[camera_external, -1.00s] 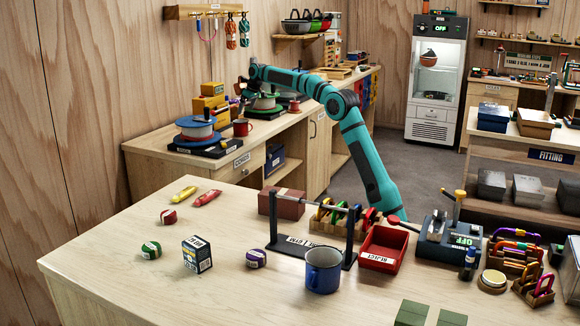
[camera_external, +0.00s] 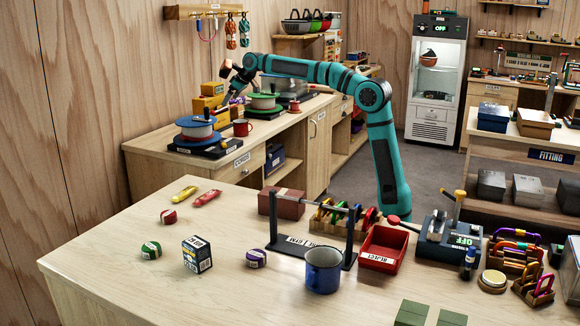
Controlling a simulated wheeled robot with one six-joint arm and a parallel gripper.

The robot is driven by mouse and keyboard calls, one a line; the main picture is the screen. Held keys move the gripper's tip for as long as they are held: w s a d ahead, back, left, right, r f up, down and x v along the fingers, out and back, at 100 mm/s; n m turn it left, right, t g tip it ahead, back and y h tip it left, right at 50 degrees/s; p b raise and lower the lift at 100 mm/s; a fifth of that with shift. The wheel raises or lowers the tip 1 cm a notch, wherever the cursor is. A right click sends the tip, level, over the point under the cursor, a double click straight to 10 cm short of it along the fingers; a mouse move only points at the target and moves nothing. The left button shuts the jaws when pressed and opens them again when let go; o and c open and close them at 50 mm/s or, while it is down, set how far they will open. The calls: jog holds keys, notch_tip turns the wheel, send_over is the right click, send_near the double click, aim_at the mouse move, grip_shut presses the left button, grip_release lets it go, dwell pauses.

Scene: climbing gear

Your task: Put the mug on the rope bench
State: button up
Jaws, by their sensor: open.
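A blue mug (camera_external: 322,268) stands upright on the near wooden table, in front of the black rod stand. A smaller red mug (camera_external: 241,127) stands on the long wooden bench (camera_external: 150,144) along the left wall, which holds rope spools and has a front label I read as "CORDS". My gripper (camera_external: 224,107) is open over that bench, near the blue-and-red spool and a little up and left of the red mug. It is small in the picture, and I cannot tell its exact height. Nothing shows held in it. The blue mug is far from it.
Spools (camera_external: 197,128) and yellow boxes (camera_external: 208,103) crowd the bench around my gripper. The near table holds a rod stand (camera_external: 310,245), a red tray (camera_external: 384,248), a small box (camera_external: 197,254) and several rope balls. Its left front part is clear.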

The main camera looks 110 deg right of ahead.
jog(key=s+a+r+n+t, duration=0.1)
jog(key=a+r+n+t, duration=0.15)
jog(key=a, duration=1.55)
jog(key=a+r+n+t, duration=0.1)
jog(key=a+r+t, duration=0.25)
jog(key=a, duration=1.45)
jog(key=s+a+f+n+t+y, duration=0.1)
jog(key=s+a+f+t+y, duration=0.1)
jog(key=s+a, duration=0.8)
jog(key=s+a+f+n+t+y, duration=0.2)
jog(key=s+a+f+t+y, duration=0.1)
jog(key=s+a, duration=0.8)
jog(key=a+f+t, duration=0.1)
jog(key=a+f, duration=0.1)
jog(key=a, duration=0.3)
jog(key=shift+w+f+n, duration=0.1)
jog(key=shift+n, duration=0.15)
